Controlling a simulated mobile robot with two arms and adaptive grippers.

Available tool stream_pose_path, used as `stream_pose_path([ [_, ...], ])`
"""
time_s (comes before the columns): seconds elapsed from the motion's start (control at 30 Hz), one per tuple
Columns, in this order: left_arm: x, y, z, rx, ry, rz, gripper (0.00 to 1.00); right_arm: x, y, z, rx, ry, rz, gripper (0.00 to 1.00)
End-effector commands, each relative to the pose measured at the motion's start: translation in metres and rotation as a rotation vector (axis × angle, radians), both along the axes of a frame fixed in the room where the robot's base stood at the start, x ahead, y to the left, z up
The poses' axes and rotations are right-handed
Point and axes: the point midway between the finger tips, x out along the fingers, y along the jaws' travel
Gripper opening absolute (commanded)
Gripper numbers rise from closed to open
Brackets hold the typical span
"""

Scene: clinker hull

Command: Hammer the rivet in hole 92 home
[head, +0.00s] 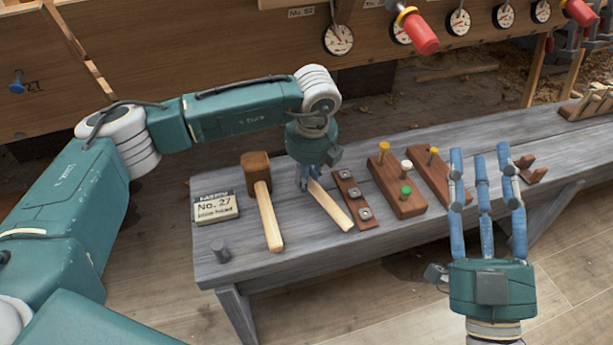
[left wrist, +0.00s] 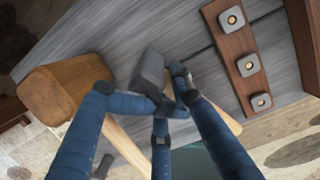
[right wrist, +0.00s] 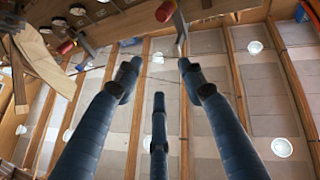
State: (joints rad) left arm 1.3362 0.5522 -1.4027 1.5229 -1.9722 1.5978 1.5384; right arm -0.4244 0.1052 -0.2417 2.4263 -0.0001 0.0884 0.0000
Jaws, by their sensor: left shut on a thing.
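A hammer with a dark grey head (left wrist: 150,76) and a pale wooden handle (head: 331,206) lies on the grey bench. My left gripper (head: 309,184) points down and is shut on this hammer near its head; its fingers partly hide the head. A blue rivet (head: 17,85) sticks out of the wooden hull planking (head: 200,52) at the far left, beside a small marking that I cannot read surely. I cannot make out hole 92. My right gripper (head: 481,165) is open and empty, fingers up, in front of the bench's right part.
A wooden mallet (head: 256,166) lies left of the hammer, by a "No. 27" sign (head: 215,207). Right of the hammer are a strip with metal squares (head: 353,198) and blocks with coloured pegs (head: 396,187). Dials (head: 338,40) and red-handled tools (head: 420,34) line the hull.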

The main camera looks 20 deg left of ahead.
Motion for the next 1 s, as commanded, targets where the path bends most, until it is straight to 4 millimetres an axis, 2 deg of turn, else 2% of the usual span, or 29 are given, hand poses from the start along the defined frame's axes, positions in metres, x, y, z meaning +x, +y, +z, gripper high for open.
stream_pose_path([
  [0.33, 0.001, 0.0, 0.001, -0.001, -0.003, 0.001, 0.0, -0.001, -0.001, 0.002, 0.001, -0.01, 0.0, 0.4],
  [1.0, 0.001, 0.0, -0.004, -0.001, -0.003, 0.001, 0.0, -0.012, -0.001, 0.018, 0.025, -0.094, 0.005, 0.4],
])
